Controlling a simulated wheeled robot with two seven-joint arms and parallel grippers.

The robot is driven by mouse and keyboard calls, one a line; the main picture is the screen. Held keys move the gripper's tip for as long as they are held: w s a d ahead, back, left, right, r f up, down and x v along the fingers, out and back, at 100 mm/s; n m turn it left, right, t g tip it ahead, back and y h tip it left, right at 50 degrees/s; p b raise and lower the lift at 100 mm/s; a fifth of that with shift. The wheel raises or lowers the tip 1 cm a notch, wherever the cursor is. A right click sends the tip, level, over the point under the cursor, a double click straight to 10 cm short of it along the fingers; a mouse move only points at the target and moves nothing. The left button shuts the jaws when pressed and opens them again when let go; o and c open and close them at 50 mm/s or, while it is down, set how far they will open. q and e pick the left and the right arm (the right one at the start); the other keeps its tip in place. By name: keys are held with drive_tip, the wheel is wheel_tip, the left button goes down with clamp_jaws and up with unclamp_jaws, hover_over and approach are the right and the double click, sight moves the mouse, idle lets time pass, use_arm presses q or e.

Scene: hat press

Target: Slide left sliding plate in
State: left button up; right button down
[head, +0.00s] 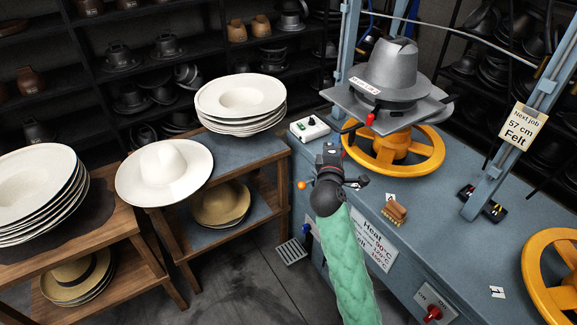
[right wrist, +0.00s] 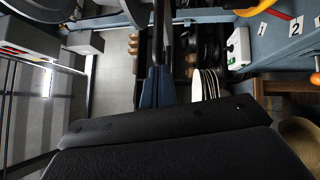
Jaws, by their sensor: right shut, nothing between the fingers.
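The right plate (head: 428,108) lies on the other side of the form. I cannot tell how wide the gap between the plates is. My right gripper (head: 328,153) is shut and empty, below and left of the plate, in front of the bench edge and apart from the handle. My left gripper is not in view.
A yellow handwheel (head: 395,155) sits under the form. A white control box (head: 310,128) stands on the blue bench (head: 425,200) left of it. A wooden brush (head: 395,213) lies near the front edge. White hats (head: 240,97) are stacked on the left tables.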

drive_tip(key=w+d, duration=0.2)
drive_tip(key=d, duration=0.1)
drive_tip(key=w+d, duration=0.2)
drive_tip(key=d, duration=0.1)
drive_tip(key=w+d, duration=0.3)
drive_tip(key=shift+d+r, duration=0.15)
drive_tip(key=shift+d, duration=0.15)
drive_tip(key=shift+d+r, duration=0.1)
